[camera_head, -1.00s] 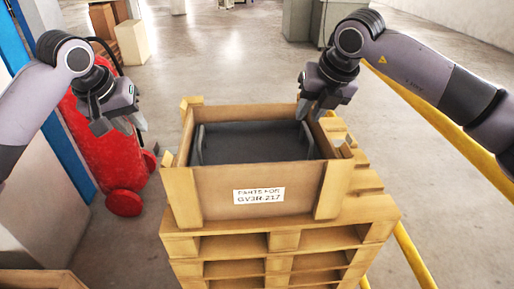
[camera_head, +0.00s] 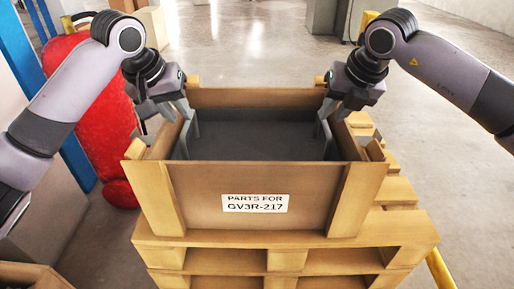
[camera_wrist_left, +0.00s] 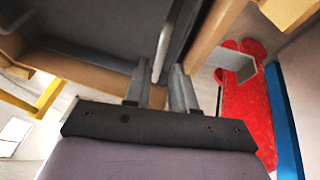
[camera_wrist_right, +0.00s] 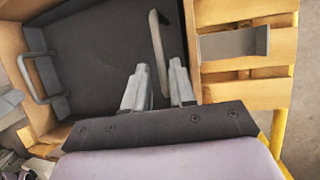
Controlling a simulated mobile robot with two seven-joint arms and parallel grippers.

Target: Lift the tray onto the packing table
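The dark grey tray (camera_head: 262,138) lies inside a wooden crate (camera_head: 190,190) labelled "PARTS FOR GV3R-217". My left gripper (camera_head: 178,112) reaches down at the tray's left side. In the left wrist view its fingers (camera_wrist_left: 158,88) are apart, with a grey tray handle (camera_wrist_left: 163,52) lined up between them. My right gripper (camera_head: 330,112) is at the tray's right side. In the right wrist view its fingers (camera_wrist_right: 158,88) are apart, with the near handle (camera_wrist_right: 158,50) between them. The far handle (camera_wrist_right: 40,78) is clear. I cannot make out a packing table.
The crate stands on stacked wooden pallets (camera_head: 285,262). A red object (camera_head: 90,110) and a blue post (camera_head: 60,150) stand at the left. Another wooden box edge (camera_head: 35,277) is at the lower left. A yellow rail (camera_head: 440,270) runs at the lower right.

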